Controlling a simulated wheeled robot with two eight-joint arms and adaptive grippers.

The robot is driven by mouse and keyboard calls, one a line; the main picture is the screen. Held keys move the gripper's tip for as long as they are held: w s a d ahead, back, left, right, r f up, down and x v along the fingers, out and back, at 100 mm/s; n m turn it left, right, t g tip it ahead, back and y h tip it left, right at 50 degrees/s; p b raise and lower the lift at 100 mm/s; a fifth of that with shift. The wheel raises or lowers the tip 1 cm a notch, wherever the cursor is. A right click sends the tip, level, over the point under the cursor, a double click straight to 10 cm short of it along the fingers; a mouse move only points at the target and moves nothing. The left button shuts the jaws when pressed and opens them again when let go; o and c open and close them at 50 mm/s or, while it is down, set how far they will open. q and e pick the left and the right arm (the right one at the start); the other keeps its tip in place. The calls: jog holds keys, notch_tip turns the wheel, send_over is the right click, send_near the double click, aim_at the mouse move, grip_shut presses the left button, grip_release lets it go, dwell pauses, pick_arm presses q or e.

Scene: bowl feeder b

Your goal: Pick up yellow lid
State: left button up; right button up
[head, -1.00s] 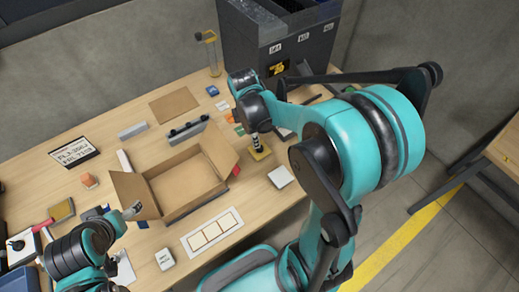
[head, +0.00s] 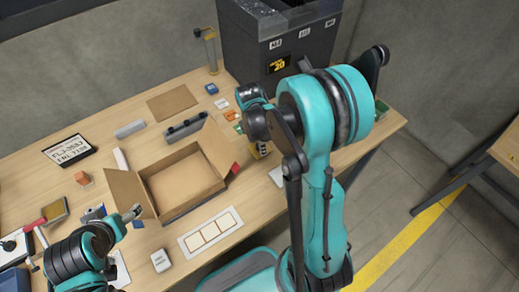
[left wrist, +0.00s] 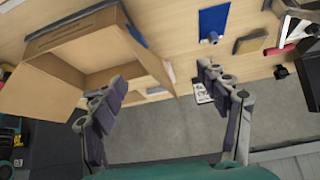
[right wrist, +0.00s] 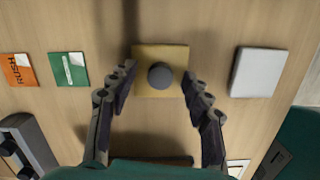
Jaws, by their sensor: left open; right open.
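The yellow lid (right wrist: 142,85) is a flat square plate with a round dark knob (right wrist: 160,76), lying on the table in the right wrist view. In the head view the lid (head: 264,149) is mostly hidden under my right arm. My right gripper (right wrist: 158,78) is open, with its fingers on either side of the knob, apart from it. I cannot tell its exact height above the lid. My left gripper (left wrist: 160,77) is open and empty, in front of the cardboard box (left wrist: 70,60).
A green card (right wrist: 68,69) and an orange card (right wrist: 18,70) lie left of the lid, and a white square piece (right wrist: 258,72) lies right of it. The open box (head: 170,210) stands on the table. A dark bin (head: 285,70) stands behind.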

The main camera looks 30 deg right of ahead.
grip_shut()
jog(key=shift+r, duration=0.15)
